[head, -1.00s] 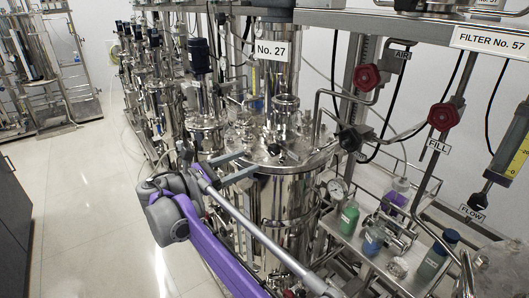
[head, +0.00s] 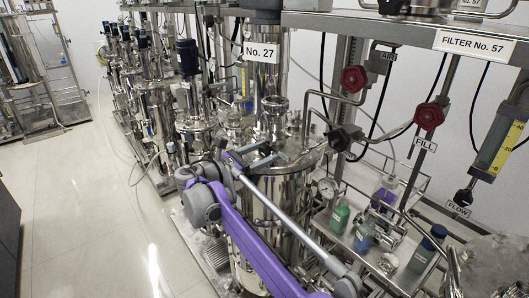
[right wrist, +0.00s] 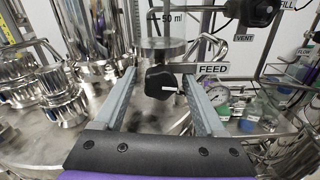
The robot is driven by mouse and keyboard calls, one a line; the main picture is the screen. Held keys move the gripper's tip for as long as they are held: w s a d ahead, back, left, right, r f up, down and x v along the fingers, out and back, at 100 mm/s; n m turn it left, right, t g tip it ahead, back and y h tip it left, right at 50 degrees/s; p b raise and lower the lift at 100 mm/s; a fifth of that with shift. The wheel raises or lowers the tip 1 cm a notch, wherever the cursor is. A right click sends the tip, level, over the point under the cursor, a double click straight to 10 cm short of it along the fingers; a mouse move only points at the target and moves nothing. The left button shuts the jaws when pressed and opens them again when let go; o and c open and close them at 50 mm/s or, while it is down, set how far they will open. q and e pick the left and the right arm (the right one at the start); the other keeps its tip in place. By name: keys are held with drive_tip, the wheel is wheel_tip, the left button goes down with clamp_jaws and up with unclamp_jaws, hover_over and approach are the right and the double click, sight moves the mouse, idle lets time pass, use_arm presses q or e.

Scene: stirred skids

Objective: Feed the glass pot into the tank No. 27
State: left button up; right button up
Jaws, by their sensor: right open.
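The tank labelled No. 27 (head: 285,195) is a shiny steel vessel, its sign (head: 261,52) above the lid. My right gripper (head: 276,150) is open over the front of its lid. In the right wrist view, a black knob (right wrist: 161,82) with a white mark stands between the open fingers (right wrist: 160,76), beside a FEED label (right wrist: 213,69). I cannot tell whether the fingers touch it. A round metal plate (right wrist: 158,48) lies just beyond. A "50 ml" marking (right wrist: 171,17) shows above the plate, possibly on the clear glass pot, whose outline I cannot make out. My left gripper is out of view.
Steel fittings (right wrist: 60,90) crowd the lid to the left. A gauge (head: 327,188), a cart with green (head: 340,217) and blue bottles (head: 364,236), and red-handled valves (head: 353,78) are on the right. The floor at left (head: 80,200) is clear.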

clamp_jaws()
drive_tip(key=m+p, duration=0.1)
drive_tip(key=m, duration=0.1)
drive_tip(key=shift+r+m+p, duration=0.25)
drive_tip(key=shift+m+p, duration=0.1)
drive_tip(key=shift+m, duration=0.05)
drive_tip(key=m+p, duration=0.1)
drive_tip(key=m, duration=0.1)
drive_tip(key=shift+w+f+m, duration=0.1)
drive_tip(key=shift+f+m, duration=0.05)
drive_tip(key=shift+m, duration=0.25)
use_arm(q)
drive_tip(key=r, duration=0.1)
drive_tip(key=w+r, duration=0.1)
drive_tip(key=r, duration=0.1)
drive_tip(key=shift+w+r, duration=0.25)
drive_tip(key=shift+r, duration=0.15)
use_arm(e)
unclamp_jaws()
drive_tip(key=shift+a+f, duration=0.1)
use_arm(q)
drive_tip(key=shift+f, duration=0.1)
